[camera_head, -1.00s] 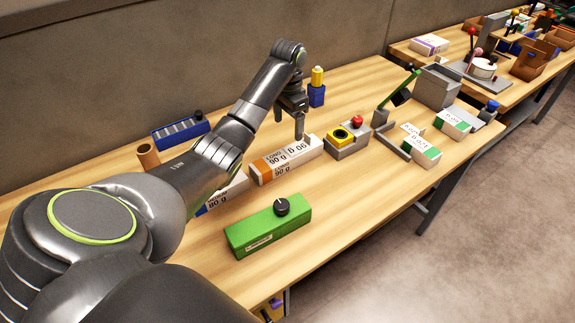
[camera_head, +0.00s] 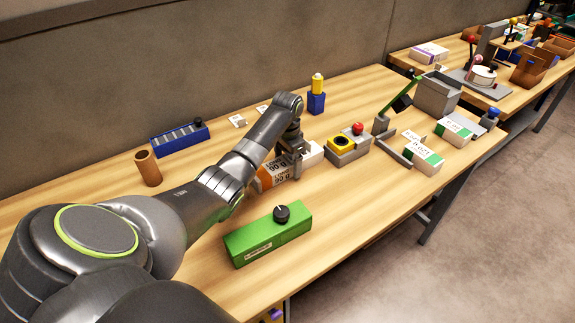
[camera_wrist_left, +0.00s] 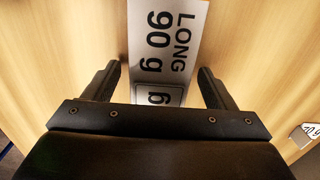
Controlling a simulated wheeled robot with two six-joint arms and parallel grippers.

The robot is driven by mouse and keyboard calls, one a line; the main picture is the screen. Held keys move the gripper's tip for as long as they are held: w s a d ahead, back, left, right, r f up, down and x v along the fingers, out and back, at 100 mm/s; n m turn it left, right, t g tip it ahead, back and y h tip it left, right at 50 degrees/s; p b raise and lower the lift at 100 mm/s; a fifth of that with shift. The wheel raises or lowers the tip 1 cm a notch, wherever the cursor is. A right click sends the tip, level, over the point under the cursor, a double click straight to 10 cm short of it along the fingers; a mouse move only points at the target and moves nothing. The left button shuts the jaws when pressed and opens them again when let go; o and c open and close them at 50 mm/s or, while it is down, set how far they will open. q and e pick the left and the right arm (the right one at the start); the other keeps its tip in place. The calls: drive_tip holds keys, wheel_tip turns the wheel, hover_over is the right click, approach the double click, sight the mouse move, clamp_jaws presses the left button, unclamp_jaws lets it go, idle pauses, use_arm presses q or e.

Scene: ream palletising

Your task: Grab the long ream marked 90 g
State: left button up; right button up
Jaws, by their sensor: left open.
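The long ream marked 90 g (camera_head: 270,181), white with an orange end, lies on the table in the head view, partly covered by my left arm. My left gripper (camera_head: 289,162) is down at its middle. In the left wrist view the ream (camera_wrist_left: 165,45) with its "LONG 90 g" label runs between the two fingers of my left gripper (camera_wrist_left: 160,76). The fingers are open, one on each side, with a visible gap to the ream. My right gripper is in neither view.
A green box with a black knob (camera_head: 268,236) lies in front of the ream. A grey block with yellow and red buttons (camera_head: 347,147) stands to its right. A brown tube (camera_head: 148,168) and a blue rack (camera_head: 180,138) are at the left. Green-ended reams (camera_head: 422,153) lie further right.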

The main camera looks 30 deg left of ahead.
use_arm(q)
drive_tip(key=shift+r, duration=0.1)
drive_tip(key=c, duration=1.4)
